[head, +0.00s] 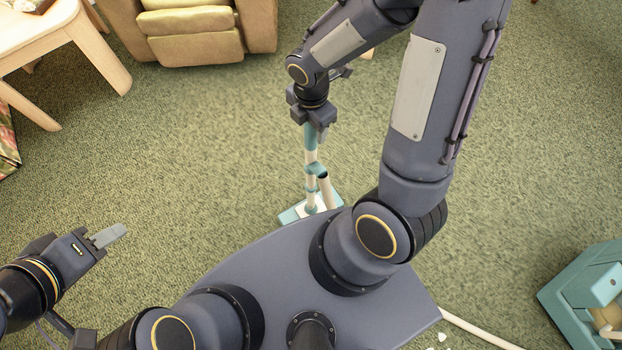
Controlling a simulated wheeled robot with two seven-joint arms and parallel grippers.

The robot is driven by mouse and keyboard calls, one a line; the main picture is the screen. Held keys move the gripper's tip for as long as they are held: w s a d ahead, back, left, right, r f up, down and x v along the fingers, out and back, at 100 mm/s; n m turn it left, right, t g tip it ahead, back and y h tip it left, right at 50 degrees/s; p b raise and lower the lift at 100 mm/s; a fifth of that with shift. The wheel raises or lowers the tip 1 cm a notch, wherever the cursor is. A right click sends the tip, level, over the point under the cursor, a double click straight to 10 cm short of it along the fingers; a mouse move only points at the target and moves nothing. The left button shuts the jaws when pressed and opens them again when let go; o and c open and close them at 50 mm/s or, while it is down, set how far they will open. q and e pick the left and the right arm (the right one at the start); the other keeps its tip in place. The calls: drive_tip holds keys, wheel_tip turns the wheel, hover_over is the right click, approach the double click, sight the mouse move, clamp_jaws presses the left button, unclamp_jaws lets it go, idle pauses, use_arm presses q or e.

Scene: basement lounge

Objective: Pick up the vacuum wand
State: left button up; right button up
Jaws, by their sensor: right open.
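The vacuum wand (311,182) is white and teal and stands nearly upright on the green carpet, its flat teal-and-white floor head (291,213) at the bottom. My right gripper (318,132) is open, pointing down at the wand's upper end. The fingers overlap the wand's top in this view, and I cannot tell whether they touch it. The lower part of the wand is partly hidden behind my base. My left gripper (108,236) is off to the left over bare carpet, seen edge-on, with nothing visible in it.
A teal box-like unit (580,300) with white parts stands at lower right. A white tube (478,330) runs along the floor near my base. A wooden table (60,35) is at upper left and an olive armchair (195,35) at the top. Carpet between them is clear.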

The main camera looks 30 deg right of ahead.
clamp_jaws()
drive_tip(key=shift+r, duration=0.1)
idle(0.3)
